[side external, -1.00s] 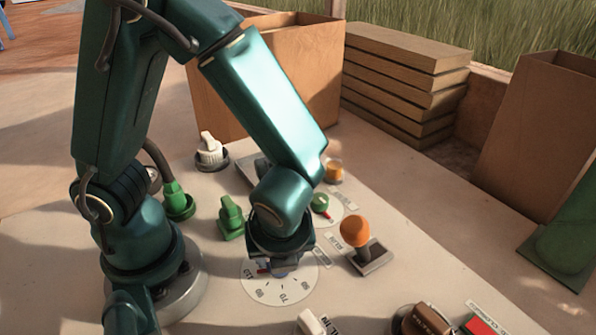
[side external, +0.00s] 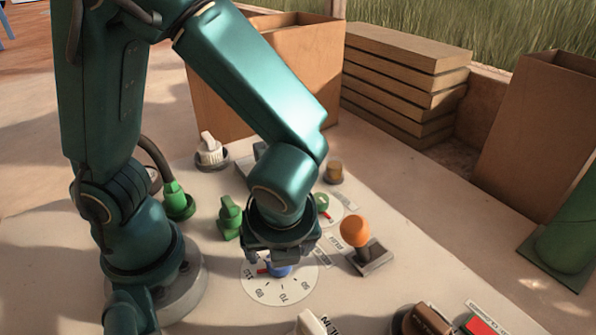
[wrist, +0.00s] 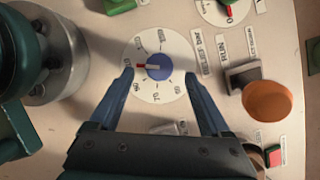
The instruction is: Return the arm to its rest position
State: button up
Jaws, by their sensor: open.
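My gripper (side external: 280,250) hangs above a round white dial (side external: 290,291) with a blue knob (side external: 278,271) at its centre. In the wrist view, my gripper's two blue fingers (wrist: 163,82) are spread apart with nothing between them. The blue knob (wrist: 158,67) with its red pointer lies beyond the fingertips, and the white dial (wrist: 165,93) surrounds it. In the side view the gripper hides the far part of the dial.
An orange-topped lever (side external: 355,232) stands right of my gripper, and a green switch (side external: 230,218) stands left of it. A white knob (side external: 211,151) is farther back. An open cardboard box (side external: 295,70) and stacked boards (side external: 400,80) stand behind the panel.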

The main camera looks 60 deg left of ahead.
jog(key=shift+v, duration=0.85)
jog(key=shift+w+a+r+n, duration=0.15)
jog(key=shift+w+a+n, duration=0.05)
jog(key=shift+w+n, duration=0.1)
jog(key=a+r+n+t+h, duration=0.2)
jog(key=r+n, duration=0.2)
jog(key=n, duration=0.7)
jog(key=s+a+r+n+t+h, duration=0.1)
jog(key=r+n, duration=0.4)
jog(key=n, duration=0.6)
jog(key=shift+s+a+t+h, duration=0.15)
jog(key=shift+a+t+h, duration=0.35)
jog(key=shift+a, duration=0.7)
